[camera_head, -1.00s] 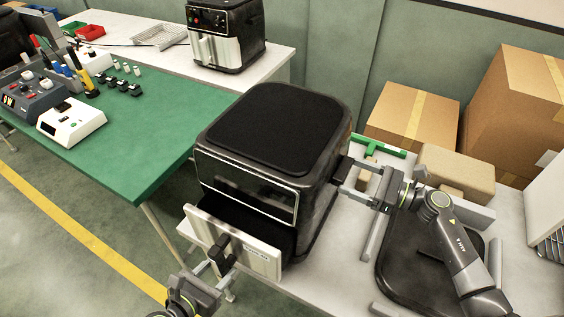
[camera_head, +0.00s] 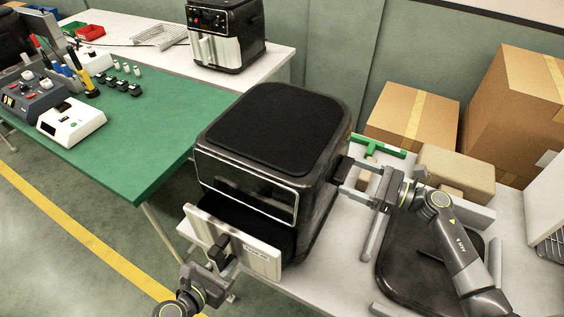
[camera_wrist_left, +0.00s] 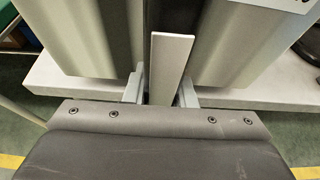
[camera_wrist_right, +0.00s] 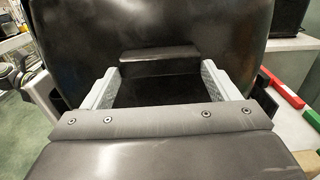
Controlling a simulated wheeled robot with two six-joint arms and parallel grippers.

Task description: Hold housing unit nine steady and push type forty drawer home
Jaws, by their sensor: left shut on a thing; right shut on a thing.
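The black housing (camera_head: 272,130), a fryer body, stands on the white conveyor table. My left gripper (camera_head: 221,254) is shut on the drawer handle (camera_wrist_left: 170,65). My right gripper (camera_head: 347,175) is at the housing's right side, its fingers around a dark ledge there; in the right wrist view the fingers stand on either side of that ledge (camera_wrist_right: 160,54) against the black wall.
A black tray-like part (camera_head: 400,285) lies on the table under my right arm. A green T-shaped piece (camera_head: 378,147) and cardboard boxes (camera_head: 412,112) stand behind. A second fryer (camera_head: 226,35) sits on the far table. A green-topped bench (camera_head: 140,150) is at left.

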